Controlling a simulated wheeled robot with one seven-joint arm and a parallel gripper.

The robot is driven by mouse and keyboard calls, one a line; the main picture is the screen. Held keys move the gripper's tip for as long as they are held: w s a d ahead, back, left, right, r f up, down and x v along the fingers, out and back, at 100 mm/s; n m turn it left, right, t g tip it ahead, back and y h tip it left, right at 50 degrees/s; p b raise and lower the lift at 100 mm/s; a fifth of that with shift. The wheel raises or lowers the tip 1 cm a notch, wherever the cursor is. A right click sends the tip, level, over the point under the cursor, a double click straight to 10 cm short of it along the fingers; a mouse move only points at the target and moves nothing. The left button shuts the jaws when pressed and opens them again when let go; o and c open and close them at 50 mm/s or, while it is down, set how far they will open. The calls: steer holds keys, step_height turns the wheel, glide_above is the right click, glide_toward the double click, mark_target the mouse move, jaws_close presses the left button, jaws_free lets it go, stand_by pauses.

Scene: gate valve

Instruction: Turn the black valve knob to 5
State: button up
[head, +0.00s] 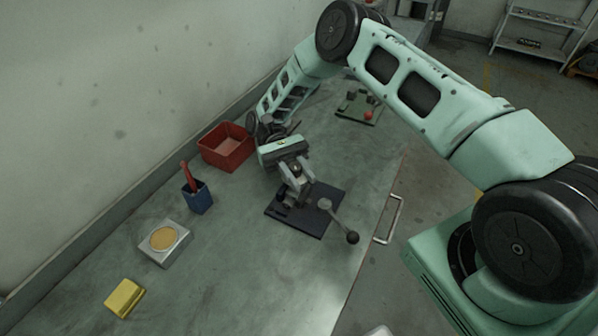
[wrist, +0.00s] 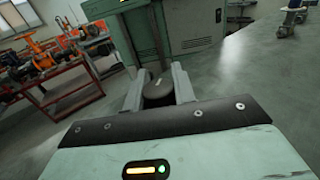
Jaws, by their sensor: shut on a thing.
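The valve stands on a dark blue base plate (head: 318,222) on the bench, with a grey lever (head: 338,220) ending in a black ball. My gripper (head: 296,188) reaches down over the valve in the head view and hides much of it. In the wrist view the black knob (wrist: 158,90) is a dark round piece with a small pale mark on its face. It sits between the two grey fingers of my gripper (wrist: 158,84), which are shut on it. I cannot read a number or scale in either view.
A red bin (head: 226,148), a blue cup (head: 197,197) with a red-handled item, a grey block with a tan disc (head: 163,238) and a yellow block (head: 125,298) stand to the left. A green plate (head: 358,108) with a red ball lies behind. The front bench is clear.

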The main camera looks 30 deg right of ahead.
mark_target(299, 181)
steer(key=o, duration=1)
steer(key=shift+r, duration=0.15)
step_height(299, 181, up, 10)
steer(key=p, duration=1)
steer(key=shift+f, duration=0.2)
